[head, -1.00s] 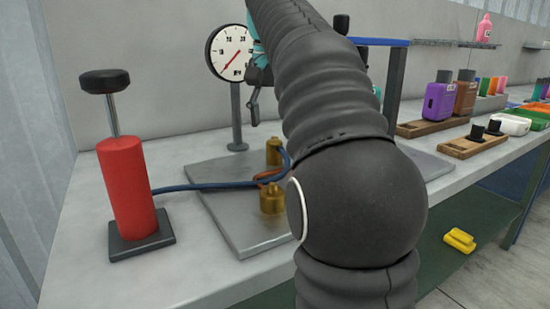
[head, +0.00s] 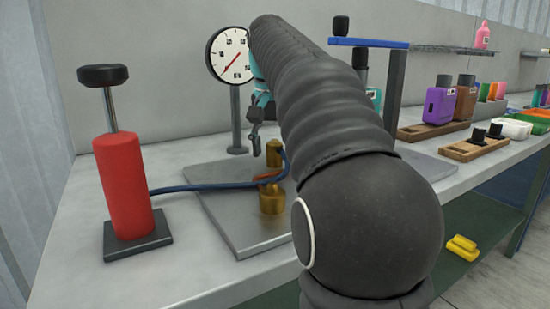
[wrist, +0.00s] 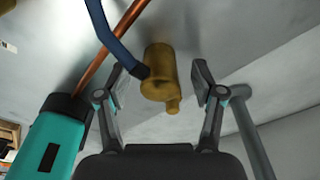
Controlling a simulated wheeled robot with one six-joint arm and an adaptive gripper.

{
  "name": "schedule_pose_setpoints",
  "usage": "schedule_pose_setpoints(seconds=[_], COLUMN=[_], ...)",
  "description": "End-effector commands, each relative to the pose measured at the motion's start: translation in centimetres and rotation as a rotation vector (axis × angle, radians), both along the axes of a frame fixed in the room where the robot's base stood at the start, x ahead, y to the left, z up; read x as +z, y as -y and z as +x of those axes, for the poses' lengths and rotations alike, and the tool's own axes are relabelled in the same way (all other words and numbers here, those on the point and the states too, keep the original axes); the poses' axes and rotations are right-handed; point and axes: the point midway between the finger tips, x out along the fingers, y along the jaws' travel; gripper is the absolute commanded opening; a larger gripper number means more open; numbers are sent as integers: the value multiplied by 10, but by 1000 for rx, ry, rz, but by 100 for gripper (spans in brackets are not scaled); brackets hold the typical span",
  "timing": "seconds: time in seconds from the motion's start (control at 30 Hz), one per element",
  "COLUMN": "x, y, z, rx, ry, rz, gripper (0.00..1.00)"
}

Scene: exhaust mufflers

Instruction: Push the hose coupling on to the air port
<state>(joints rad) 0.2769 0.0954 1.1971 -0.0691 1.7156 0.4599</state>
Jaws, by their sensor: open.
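The brass hose coupling (head: 274,153) stands near the back of the grey metal plate, with the blue hose (head: 200,187) running to it. In the wrist view the coupling (wrist: 159,72) shows between my two fingers, with the blue hose (wrist: 115,40) joining its side. A second brass fitting (head: 271,200) stands nearer the front of the plate; I cannot tell for sure whether it is the air port. My gripper (head: 257,140) is open, just beside the coupling in the head view. My arm hides much of the plate's right part.
A red hand pump (head: 123,185) stands at left, a dial gauge (head: 230,55) behind. A copper tube (wrist: 110,40) and a teal body with a black collar (wrist: 48,140) lie left in the wrist view.

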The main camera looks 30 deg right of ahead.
Motion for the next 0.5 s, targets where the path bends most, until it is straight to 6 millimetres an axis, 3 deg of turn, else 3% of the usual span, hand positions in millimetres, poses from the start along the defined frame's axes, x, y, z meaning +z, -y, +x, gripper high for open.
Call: schedule_pose_setpoints(seconds=[0.37,0.5], x=[-1,-1], y=[0,0], z=[0,0], rx=[0,0], ry=[0,0], rz=[0,0], gripper=[68,33])
